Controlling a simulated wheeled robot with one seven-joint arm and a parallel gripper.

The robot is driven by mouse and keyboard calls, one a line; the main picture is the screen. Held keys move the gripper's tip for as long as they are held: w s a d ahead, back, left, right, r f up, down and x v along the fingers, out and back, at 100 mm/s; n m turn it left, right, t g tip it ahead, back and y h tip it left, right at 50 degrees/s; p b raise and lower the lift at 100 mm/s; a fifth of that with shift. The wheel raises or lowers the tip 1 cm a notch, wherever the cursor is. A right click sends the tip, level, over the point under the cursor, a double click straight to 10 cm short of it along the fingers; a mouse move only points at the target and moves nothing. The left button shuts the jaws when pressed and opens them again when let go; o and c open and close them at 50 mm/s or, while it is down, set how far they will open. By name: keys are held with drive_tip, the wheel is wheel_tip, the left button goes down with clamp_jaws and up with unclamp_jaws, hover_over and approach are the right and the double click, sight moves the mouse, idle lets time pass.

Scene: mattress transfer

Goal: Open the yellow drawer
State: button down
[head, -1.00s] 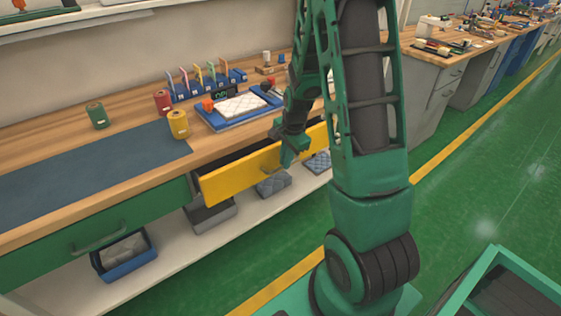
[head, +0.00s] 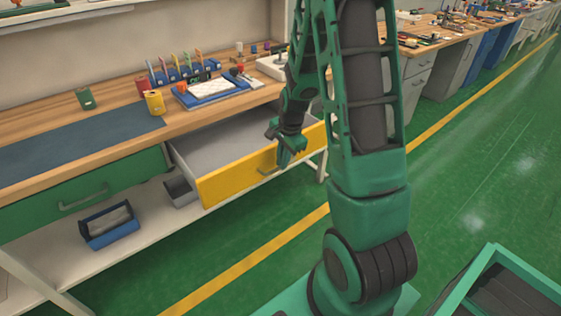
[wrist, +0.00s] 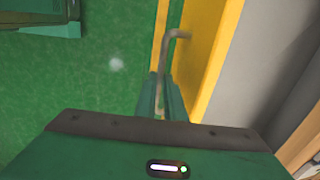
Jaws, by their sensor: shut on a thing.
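The yellow drawer (head: 235,182) stands well out from the wooden workbench in the head view, its grey inside showing and looking empty where visible. Its yellow front also shows in the wrist view (wrist: 208,60). My gripper (head: 285,162) is at the drawer's front, shut on the drawer handle (head: 267,171). In the wrist view the bent grey handle (wrist: 165,48) runs down between the two green fingers of my gripper (wrist: 160,100). My arm hides the drawer's right end in part.
A green drawer (head: 85,190) beside it is shut. The benchtop (head: 130,137) holds spools, a blue tray (head: 210,92) and coloured tools. A blue bin (head: 108,225) sits on the low shelf. Green floor (head: 260,270) in front is clear.

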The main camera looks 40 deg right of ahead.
drive_tip(key=shift+s+d, duration=0.15)
drive_tip(key=c, duration=1.8)
unclamp_jaws()
drive_tip(key=shift+c, duration=0.2)
drive_tip(key=shift+r, duration=0.1)
wheel_tip(320, 180, up, 10)
drive_tip(key=s, duration=0.2)
drive_tip(key=shift+r, duration=0.2)
drive_tip(key=s+a+r+n, duration=0.1)
drive_tip(key=s+r+n, duration=0.1)
drive_tip(key=s, duration=0.6)
drive_tip(key=s+a+r+n+g, duration=0.1)
drive_tip(key=s+a+r+n, duration=0.1)
drive_tip(key=s+n, duration=0.3)
drive_tip(key=s+a+r+n+g, duration=0.1)
drive_tip(key=s+r+n, duration=0.3)
drive_tip(key=s, duration=0.9)
drive_tip(key=shift+a, duration=0.25)
